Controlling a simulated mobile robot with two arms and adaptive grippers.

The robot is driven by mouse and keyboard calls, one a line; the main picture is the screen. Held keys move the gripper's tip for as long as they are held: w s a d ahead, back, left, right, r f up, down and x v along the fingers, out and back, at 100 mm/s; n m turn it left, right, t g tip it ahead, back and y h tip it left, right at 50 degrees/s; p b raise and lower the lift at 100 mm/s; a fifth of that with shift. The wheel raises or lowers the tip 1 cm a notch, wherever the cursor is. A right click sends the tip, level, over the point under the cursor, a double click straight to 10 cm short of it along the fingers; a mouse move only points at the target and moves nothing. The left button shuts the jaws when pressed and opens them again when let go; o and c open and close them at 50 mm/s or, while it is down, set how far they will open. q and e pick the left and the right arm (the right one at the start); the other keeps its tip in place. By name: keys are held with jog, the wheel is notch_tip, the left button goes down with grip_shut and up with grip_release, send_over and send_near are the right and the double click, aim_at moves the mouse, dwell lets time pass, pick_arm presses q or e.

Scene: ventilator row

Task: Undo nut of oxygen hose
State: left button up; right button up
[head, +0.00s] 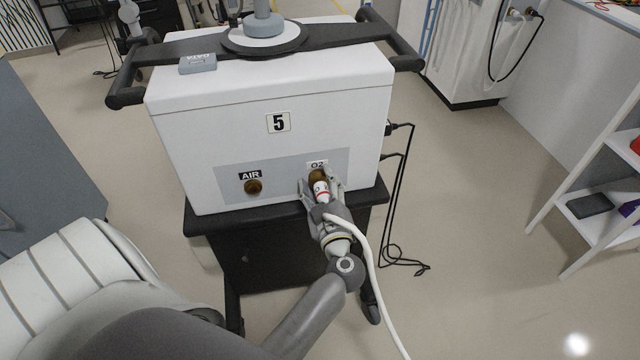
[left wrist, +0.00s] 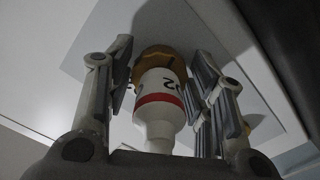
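The oxygen hose connector (left wrist: 158,105) is white with a red band and dark lettering. Its brass nut (left wrist: 160,65) sits against the panel; in the head view the connector (head: 321,190) is at the port labelled O2. The white hose (head: 366,262) runs from there down to the bottom edge. My left gripper (head: 320,184) is at this port, its fingers on both sides of the nut and connector. In the left wrist view the fingers (left wrist: 162,80) stand apart, with narrow gaps beside the connector; contact with the nut is not clear. My right gripper is not in view.
The white ventilator (head: 230,110), marked 5, stands on a dark cart (head: 270,260). A bare brass AIR port (head: 253,187) is left of the O2 port. Black cables (head: 398,200) hang at its right side. A white shelf (head: 580,225) stands farther right, with open floor between.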

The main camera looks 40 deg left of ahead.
pick_arm(q)
jog(key=shift+o, duration=0.8)
